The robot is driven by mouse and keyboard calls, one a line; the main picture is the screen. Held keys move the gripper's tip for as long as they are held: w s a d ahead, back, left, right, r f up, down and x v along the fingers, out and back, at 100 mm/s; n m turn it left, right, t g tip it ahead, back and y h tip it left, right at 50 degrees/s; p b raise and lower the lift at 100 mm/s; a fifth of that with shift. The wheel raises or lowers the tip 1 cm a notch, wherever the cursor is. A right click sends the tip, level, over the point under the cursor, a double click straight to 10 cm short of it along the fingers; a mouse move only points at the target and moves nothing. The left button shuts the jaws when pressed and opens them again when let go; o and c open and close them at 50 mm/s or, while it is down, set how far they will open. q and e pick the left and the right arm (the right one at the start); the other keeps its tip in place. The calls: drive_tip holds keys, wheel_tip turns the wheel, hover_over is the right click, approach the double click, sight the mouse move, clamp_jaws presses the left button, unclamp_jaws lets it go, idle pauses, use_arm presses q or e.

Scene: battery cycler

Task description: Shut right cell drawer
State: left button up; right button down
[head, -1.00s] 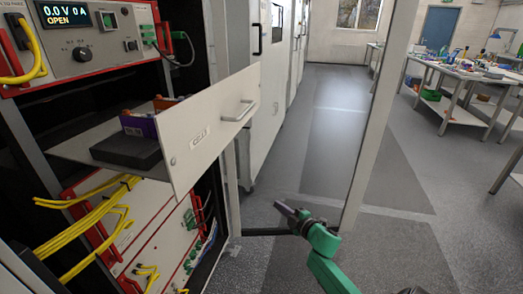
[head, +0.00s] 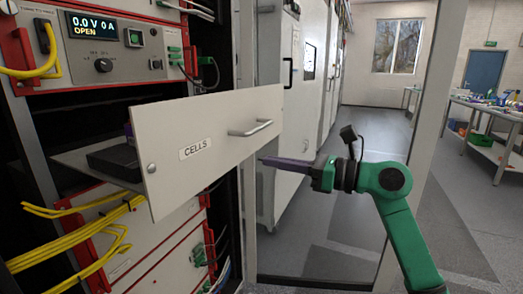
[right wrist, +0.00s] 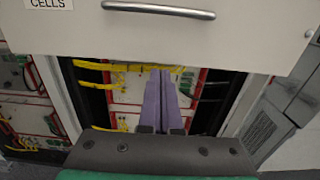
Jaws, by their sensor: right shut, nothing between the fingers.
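The cell drawer (head: 215,145) is pulled out of the rack, its white front labelled CELLS with a metal bar handle (head: 250,128). A dark block (head: 112,160) lies on its tray, mostly hidden behind the front. My right gripper (head: 266,160) has purple fingers and is just below and right of the handle, apart from it as far as I can tell. In the right wrist view its fingers (right wrist: 162,75) are together and empty, pointing at the rack below the drawer front (right wrist: 230,35). My left gripper is not in view.
Above the drawer is a unit with a display reading OPEN (head: 93,27). Yellow cables (head: 75,240) hang from red-framed units below. White cabinets (head: 295,90) stand behind, with open floor beyond.

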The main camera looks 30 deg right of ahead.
sight(247, 156)
drive_tip(key=p+x, duration=0.1)
drive_tip(key=x, duration=0.2)
drive_tip(key=shift+a+r, duration=0.15)
drive_tip(key=shift+r, duration=0.05)
drive_tip(key=shift+w+a+f, duration=0.1)
drive_tip(key=shift+w+a, duration=0.1)
drive_tip(key=shift+w, duration=0.05)
drive_tip(key=shift+w+f, duration=0.1)
drive_tip(key=shift+f, duration=0.05)
